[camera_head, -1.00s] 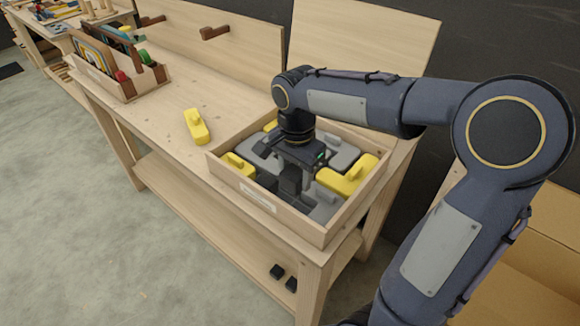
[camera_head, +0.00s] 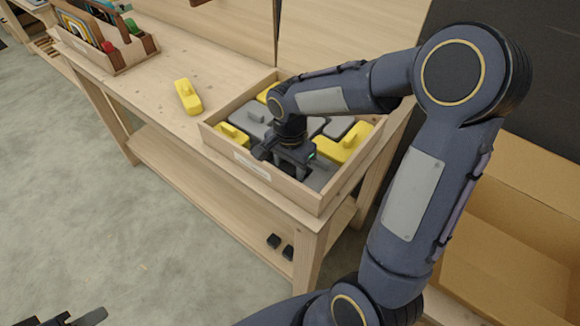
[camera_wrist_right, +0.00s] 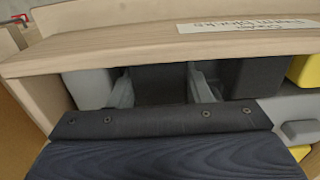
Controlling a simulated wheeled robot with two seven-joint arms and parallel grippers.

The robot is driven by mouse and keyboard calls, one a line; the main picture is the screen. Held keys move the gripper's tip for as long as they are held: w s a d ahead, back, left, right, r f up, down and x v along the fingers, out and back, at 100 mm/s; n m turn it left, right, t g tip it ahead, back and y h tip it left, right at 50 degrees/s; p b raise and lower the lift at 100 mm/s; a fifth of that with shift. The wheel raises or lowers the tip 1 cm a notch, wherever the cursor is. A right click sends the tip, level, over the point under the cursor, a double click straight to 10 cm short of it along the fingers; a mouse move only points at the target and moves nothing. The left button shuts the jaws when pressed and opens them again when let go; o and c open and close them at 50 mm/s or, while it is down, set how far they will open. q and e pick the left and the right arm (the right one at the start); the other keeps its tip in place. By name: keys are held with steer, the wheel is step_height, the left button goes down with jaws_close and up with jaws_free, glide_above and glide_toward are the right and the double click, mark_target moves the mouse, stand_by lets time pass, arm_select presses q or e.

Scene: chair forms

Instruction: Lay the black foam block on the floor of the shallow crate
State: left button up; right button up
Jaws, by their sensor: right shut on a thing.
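The shallow crate (camera_head: 262,178) is a pale wooden box on the bench, with a label on its front wall; its rim (camera_wrist_right: 110,46) also shows in the wrist view. My right gripper (camera_head: 292,172) is down inside the crate near its front wall. In the wrist view its two grey fingers (camera_wrist_right: 163,88) stand on either side of a black foam block (camera_wrist_right: 160,76) and are shut on it. The block's underside is hidden, so I cannot tell whether it touches the crate floor. My left gripper (camera_head: 78,318) shows only partly at the bottom left edge, away from the bench.
Grey blocks (camera_head: 252,129) and yellow blocks (camera_head: 344,148) lie around the gripper in the crate. A dark block (camera_wrist_right: 252,76) is beside it. A yellow piece (camera_head: 187,96) lies on the bench. A wooden caddy (camera_head: 112,55) stands farther left; a cardboard box (camera_head: 510,235) is at right.

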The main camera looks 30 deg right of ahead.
mark_target(290, 166)
steer(key=o, duration=0.7)
step_height(290, 166, up, 12)
steer(key=s+n, duration=0.2)
steer(key=s, duration=0.1)
steer(key=s+n+t+y, duration=0.1)
steer(key=s, duration=0.2)
steer(key=s+n+t+y+p, duration=0.1)
steer(key=s+n, duration=0.1)
steer(key=s, duration=0.1)
steer(key=shift+s+a+r+n, duration=0.15)
steer(key=shift+a+r+n, duration=0.15)
steer(key=shift+r, duration=0.05)
steer(key=s+a+f+n+t, duration=0.1)
steer(key=s+n, duration=0.1)
steer(key=s+a+f+n+t+y, duration=0.1)
steer(key=s+n, duration=0.1)
steer(key=s, duration=0.1)
steer(key=s+a+f+n+t, duration=0.1)
steer(key=s+n, duration=0.1)
steer(key=shift+s+a+f+t+y, duration=0.2)
steer(key=shift+s+a+t+y, duration=0.1)
steer(key=shift+y, duration=0.1)
